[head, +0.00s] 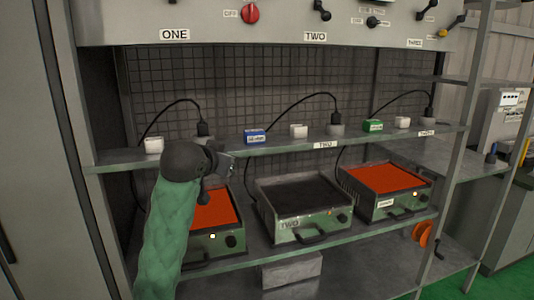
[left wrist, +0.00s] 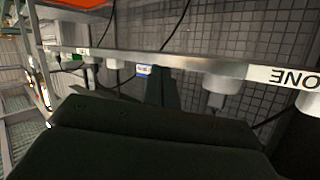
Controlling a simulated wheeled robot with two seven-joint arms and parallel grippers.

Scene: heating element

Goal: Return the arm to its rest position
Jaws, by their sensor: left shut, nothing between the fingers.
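My left arm (head: 168,230), in a green sleeve, rises from the bottom left of the head view. Its dark wrist and left gripper (head: 226,160) are in front of the upper shelf, over the left heater. The gripper is shut and empty; in the left wrist view its dark fingers (left wrist: 163,85) are together. The left heater (head: 218,212) has an orange-red top and is partly hidden by my arm. The middle heater (head: 295,202), marked TWO, has a dark top. The right heater (head: 387,180) has an orange-red top. My right gripper is not in view.
The upper shelf (head: 285,147) carries plugs with black cables, a blue box (head: 255,136), a green box (head: 373,125) and white blocks. Above is a control panel (head: 270,22) with a red knob and switches. A metal post (head: 465,130) stands at right. A tall grey panel (head: 25,150) is at left.

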